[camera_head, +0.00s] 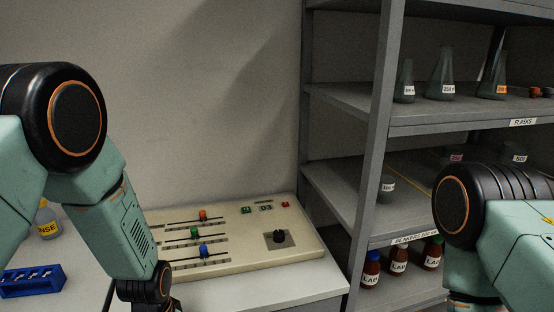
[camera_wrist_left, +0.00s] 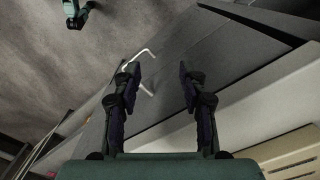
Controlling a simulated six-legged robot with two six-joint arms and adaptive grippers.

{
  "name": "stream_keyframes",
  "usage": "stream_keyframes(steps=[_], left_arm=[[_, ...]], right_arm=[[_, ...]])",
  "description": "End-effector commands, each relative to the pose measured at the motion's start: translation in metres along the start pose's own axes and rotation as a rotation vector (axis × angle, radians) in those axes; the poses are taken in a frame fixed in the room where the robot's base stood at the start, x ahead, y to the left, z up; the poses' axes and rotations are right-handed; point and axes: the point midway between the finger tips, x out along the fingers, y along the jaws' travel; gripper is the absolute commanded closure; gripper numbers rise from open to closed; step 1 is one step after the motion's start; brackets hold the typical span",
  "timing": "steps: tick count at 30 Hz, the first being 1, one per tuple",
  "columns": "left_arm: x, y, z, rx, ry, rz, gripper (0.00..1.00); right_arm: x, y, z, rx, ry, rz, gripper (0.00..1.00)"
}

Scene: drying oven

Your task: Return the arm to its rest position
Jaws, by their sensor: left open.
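My left arm (camera_head: 120,225) comes in from the left in the head view and bends down in front of the control panel; its gripper is below the picture. In the left wrist view my left gripper (camera_wrist_left: 160,82) is open, its two dark fingers apart with nothing between them. A grey flat surface lies behind the fingers. My right arm (camera_head: 490,240) stands at the right edge of the head view, and its gripper is out of view.
A beige control panel (camera_head: 305,248) with coloured sliders and a black knob sits on the bench. A blue rack (camera_head: 32,283) is at the left. A grey shelf unit (camera_head: 372,130) with flasks and brown bottles stands right. A thin white bent piece (camera_wrist_left: 146,88) shows near the left finger.

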Motion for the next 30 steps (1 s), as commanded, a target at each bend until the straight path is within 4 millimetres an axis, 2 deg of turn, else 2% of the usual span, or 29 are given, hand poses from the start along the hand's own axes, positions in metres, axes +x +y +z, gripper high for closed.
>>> stream_keyframes(steps=[1,6,10,12,15,20,30], left_arm=[[0.036,0.01,0.028,-0.04,-0.017,0.007,0.58],[0.108,0.04,0.109,-0.193,-0.019,0.008,0.58],[0.141,0.065,0.168,-0.307,-0.018,0.01,0.58],[0.15,0.076,0.193,-0.358,-0.015,0.012,0.58],[0.156,0.087,0.217,-0.414,-0.01,0.013,0.58],[0.156,0.094,0.233,-0.455,-0.002,0.013,0.58],[0.154,0.094,0.232,-0.457,0.002,0.013,0.58]], right_arm=[[0.017,0.0,0.0,0.0,0.0,0.0,0.58],[0.047,0.0,0.0,0.0,-0.001,0.0,0.58],[0.068,0.001,0.0,0.0,-0.001,0.0,0.58],[0.077,0.001,0.0,0.0,-0.001,0.0,0.58],[0.085,0.001,0.0,0.0,-0.001,0.0,0.58],[0.089,0.001,0.0,0.0,0.0,0.0,0.58],[0.088,0.001,0.0,0.0,0.0,0.0,0.58]])
